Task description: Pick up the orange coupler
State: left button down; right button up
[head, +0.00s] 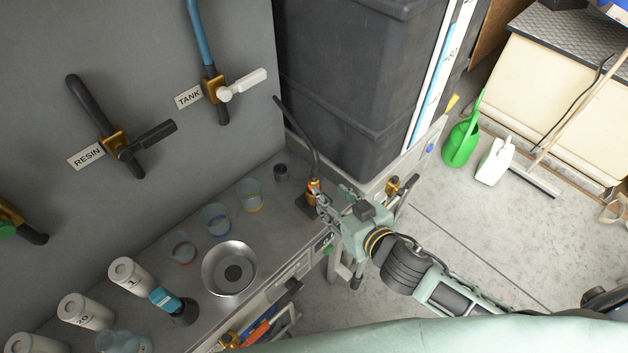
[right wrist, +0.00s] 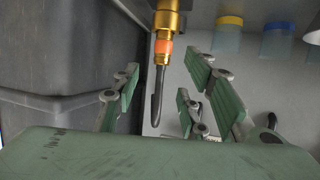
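The orange coupler (head: 314,186) stands near the right end of the grey bench in the head view, with a thin dark hose rising from it. In the right wrist view the coupler (right wrist: 164,50) is brass with an orange band, and a dark stem extends downward in the picture. My right gripper (head: 329,200) is right beside it in the head view. In the right wrist view my right gripper (right wrist: 168,98) is open, its green-padded fingers on either side of the dark stem. I cannot tell whether any finger touches it. My left gripper is not in view.
A steel bowl (head: 229,268), clear cups with coloured rings (head: 216,219), white containers (head: 130,275) and a blue-topped bottle (head: 167,300) stand left along the bench. A large dark bin (head: 350,90) rises close behind.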

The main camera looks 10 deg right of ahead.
aim_at(317, 184)
jog(key=p+x, duration=0.1)
jog(key=x, duration=0.5)
jog(key=shift+w+a+p, duration=0.1)
jog(key=shift+p, duration=0.25)
jog(key=shift+w+a+f, duration=0.15)
jog(key=shift+w+f, duration=0.15)
jog(key=shift+w, duration=0.15)
jog(key=shift+c, duration=0.4)
grip_shut()
